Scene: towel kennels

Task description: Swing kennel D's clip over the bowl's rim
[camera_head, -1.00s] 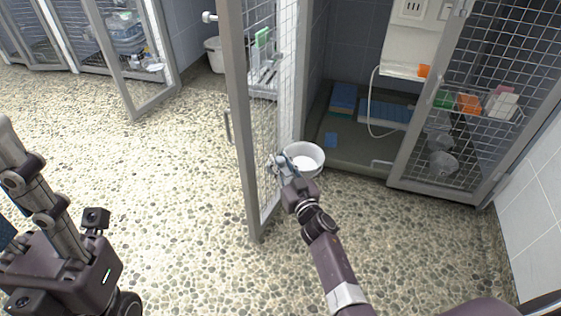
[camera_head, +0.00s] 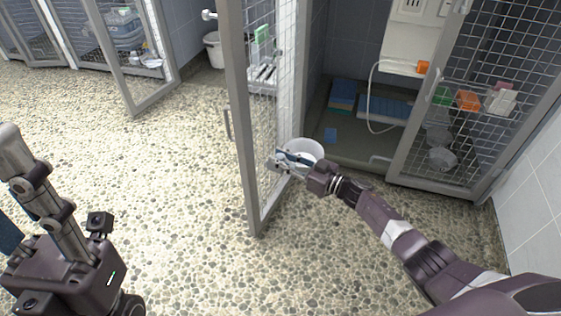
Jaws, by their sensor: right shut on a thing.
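The white bowl (camera_head: 306,147) sits at the inner side of an open mesh kennel door (camera_head: 238,130), low down near the door's hinge-side mesh. My right gripper (camera_head: 290,162) is at the bowl's near left rim, between the bowl and the door mesh. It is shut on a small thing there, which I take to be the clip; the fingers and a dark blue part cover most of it. I cannot tell whether the clip is over the rim. My left gripper is not in view; only my left arm shows at the left edge.
The kennel behind is open, with blue mats (camera_head: 384,108) and a hanging white cord. A second mesh door at right carries a basket (camera_head: 480,103) of small boxes. A white bucket (camera_head: 214,48) stands behind the open door. The pebbled floor at left is clear.

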